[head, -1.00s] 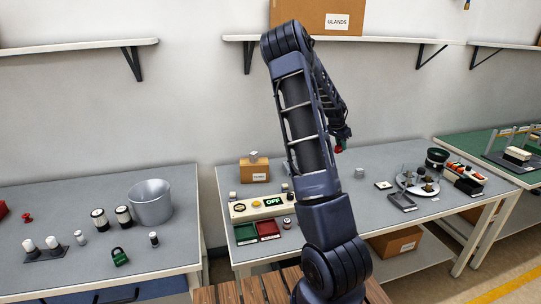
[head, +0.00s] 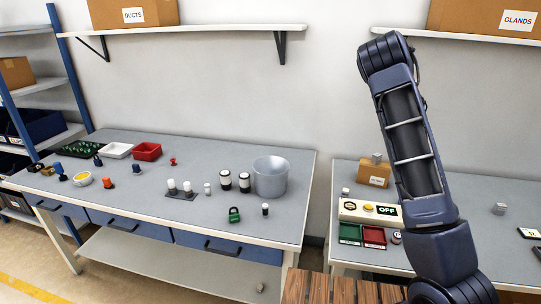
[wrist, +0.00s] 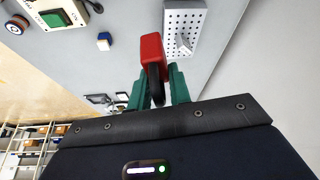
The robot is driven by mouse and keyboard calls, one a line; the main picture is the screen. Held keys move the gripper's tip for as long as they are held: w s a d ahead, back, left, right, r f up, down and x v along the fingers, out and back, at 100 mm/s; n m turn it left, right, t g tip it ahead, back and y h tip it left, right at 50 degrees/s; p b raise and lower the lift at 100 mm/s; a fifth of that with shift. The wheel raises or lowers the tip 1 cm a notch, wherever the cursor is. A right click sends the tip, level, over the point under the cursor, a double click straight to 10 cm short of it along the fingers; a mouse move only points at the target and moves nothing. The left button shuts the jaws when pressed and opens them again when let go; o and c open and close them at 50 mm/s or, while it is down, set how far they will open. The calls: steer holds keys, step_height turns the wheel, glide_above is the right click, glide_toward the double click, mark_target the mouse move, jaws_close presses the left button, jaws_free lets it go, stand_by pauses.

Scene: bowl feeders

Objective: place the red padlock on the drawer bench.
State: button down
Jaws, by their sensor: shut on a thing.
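In the wrist view the red padlock (wrist: 151,50) is between the green fingers of my gripper (wrist: 157,88), which is shut on it at its dark shackle. The padlock's red body sticks out beyond the fingertips. In the head view my gripper and the padlock do not show. The drawer bench (head: 140,192) stands at the left of the head view, with a grey top and blue drawers under its front edge.
On the drawer bench are a green padlock (head: 234,215), a grey metal bowl (head: 270,177), a red bin (head: 147,152), a white bin (head: 116,151) and several small parts. Its middle front has bare room. A second bench with a control box (head: 369,211) stands at the right.

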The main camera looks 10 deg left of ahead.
steer(key=w+a+m, duration=0.1)
steer(key=w+a, duration=0.2)
steer(key=a, duration=1.3)
steer(key=s+a+r+m, duration=0.1)
steer(key=s+a, duration=0.2)
steer(key=a, duration=1)
steer(key=s+a+m+g, duration=0.1)
steer(key=s+a, duration=0.2)
steer(key=a, duration=1)
steer(key=s+a+r, duration=0.1)
steer(key=s+a, duration=0.3)
steer(key=a, duration=0.8)
steer(key=s+a+r+m+g, duration=0.1)
steer(key=s+a+m, duration=0.2)
steer(key=s+a, duration=2.9)
steer(key=shift+s+f, duration=0.2)
steer(key=shift+f, duration=9.65)
steer(key=shift+f, duration=0.15)
